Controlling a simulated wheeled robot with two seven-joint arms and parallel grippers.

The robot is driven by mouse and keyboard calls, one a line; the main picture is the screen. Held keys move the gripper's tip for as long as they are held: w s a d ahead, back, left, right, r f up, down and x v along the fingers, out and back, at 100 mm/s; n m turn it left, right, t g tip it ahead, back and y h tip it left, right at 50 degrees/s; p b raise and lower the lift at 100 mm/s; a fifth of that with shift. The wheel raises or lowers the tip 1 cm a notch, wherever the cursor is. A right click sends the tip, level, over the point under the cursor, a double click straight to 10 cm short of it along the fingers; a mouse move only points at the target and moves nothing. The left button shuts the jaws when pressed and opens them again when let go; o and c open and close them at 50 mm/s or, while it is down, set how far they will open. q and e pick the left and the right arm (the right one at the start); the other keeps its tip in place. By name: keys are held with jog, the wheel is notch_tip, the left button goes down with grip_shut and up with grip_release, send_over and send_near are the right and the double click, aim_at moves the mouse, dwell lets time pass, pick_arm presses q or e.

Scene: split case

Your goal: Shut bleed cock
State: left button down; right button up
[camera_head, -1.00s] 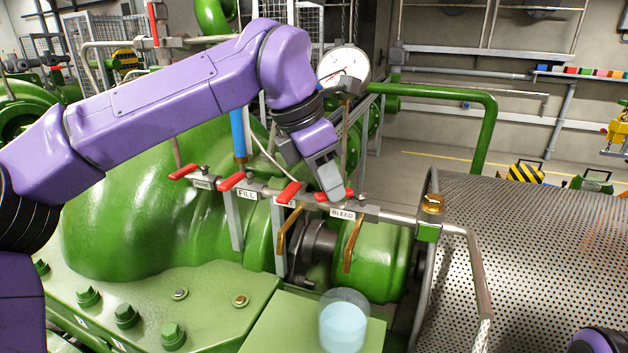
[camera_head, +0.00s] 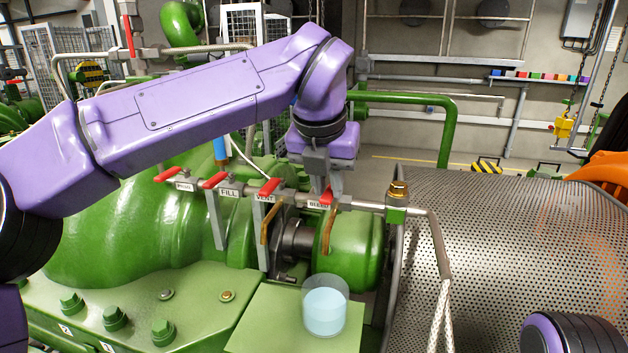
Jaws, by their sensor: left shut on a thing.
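The bleed cock's red handle (camera_head: 327,194) is on the pipe manifold, above the BLEED label (camera_head: 319,204). It looks short, partly hidden between the fingers, so its exact angle is hard to read. My left gripper (camera_head: 326,187) points down from above and is shut on this handle. A brass drain tube (camera_head: 328,233) hangs below the cock, over a clear cup (camera_head: 325,307) holding pale blue liquid. My right gripper is out of view; only a purple part of my right arm shows at the bottom right.
Red handles for VENT (camera_head: 270,187), FILL (camera_head: 215,180) and another cock (camera_head: 167,174) sit in a row to the left. A perforated metal guard (camera_head: 520,240) fills the right side. A brass fitting (camera_head: 398,190) stands right of the bleed cock.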

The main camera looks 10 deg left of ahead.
pick_arm(q)
jog(key=shift+d+r+n, duration=0.1)
jog(key=shift+d+n, duration=0.1)
jog(key=shift+n, duration=0.3)
jog(key=c, duration=1)
grip_release()
jog(key=v, duration=1)
jog(key=shift+s+r, duration=0.2)
jog(key=shift+d, duration=0.15)
